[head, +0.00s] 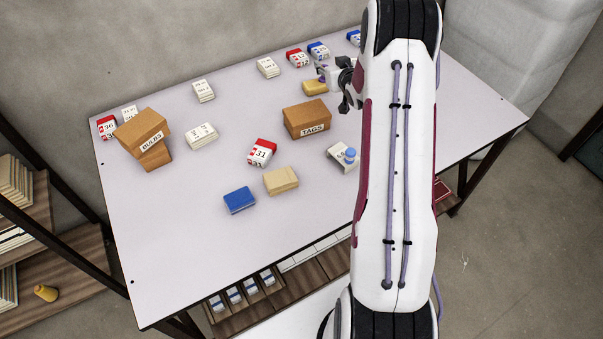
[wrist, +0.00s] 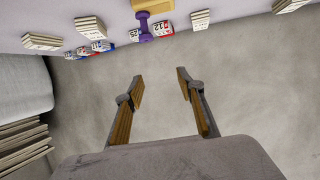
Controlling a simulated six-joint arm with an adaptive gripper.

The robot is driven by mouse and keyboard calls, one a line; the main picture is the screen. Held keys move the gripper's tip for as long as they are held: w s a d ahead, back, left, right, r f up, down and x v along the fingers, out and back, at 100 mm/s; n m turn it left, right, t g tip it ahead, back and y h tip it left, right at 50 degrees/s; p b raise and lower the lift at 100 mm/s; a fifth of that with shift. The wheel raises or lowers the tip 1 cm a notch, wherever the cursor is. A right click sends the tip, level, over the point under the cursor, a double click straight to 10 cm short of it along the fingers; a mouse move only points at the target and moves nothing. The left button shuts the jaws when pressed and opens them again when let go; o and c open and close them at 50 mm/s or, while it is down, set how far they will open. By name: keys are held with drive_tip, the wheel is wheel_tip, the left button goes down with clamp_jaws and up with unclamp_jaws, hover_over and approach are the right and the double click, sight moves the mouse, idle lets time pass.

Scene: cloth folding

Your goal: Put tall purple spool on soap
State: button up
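The purple spool (wrist: 146,27) shows in the wrist view against the yellow soap (wrist: 155,6), with its wide base end overlapping the soap. The wrist picture is upside down, and the spool appears to stand upright on the soap. In the head view a bit of the purple spool (head: 322,69) shows just above the yellow soap (head: 315,87), partly covered by my gripper (head: 337,76). In the wrist view my gripper (wrist: 160,73) is open, its fingers well apart with nothing between them. The spool is beyond the fingertips and apart from them.
A TAGS box (head: 306,119) stands in front of the soap. Red and blue calendar blocks (head: 297,58) and white card stacks (head: 268,68) lie along the back edge. A white block with a blue-topped item (head: 344,156) is near my arm.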

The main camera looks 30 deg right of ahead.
drive_tip(key=s+a+r+g, duration=0.2)
drive_tip(key=s+a+r, duration=0.5)
drive_tip(key=a+r, duration=0.3)
drive_tip(key=s+a+r+g, duration=0.2)
drive_tip(key=s+a+r, duration=0.5)
drive_tip(key=a+r, duration=0.3)
drive_tip(key=s+a+g+y, duration=0.1)
drive_tip(key=s+a, duration=0.4)
drive_tip(key=s, duration=0.5)
drive_tip(key=s+a+n+g+y, duration=0.1)
drive_tip(key=s+a, duration=0.4)
drive_tip(key=s, duration=0.5)
drive_tip(key=s+a+n+g+y, duration=0.1)
drive_tip(key=s+a, duration=0.4)
drive_tip(key=s, duration=0.6)
drive_tip(key=shift+a+r+g+y, duration=0.2)
drive_tip(key=shift+a+g+y, duration=0.1)
drive_tip(key=shift+a, duration=0.05)
drive_tip(key=shift+s, duration=0.1)
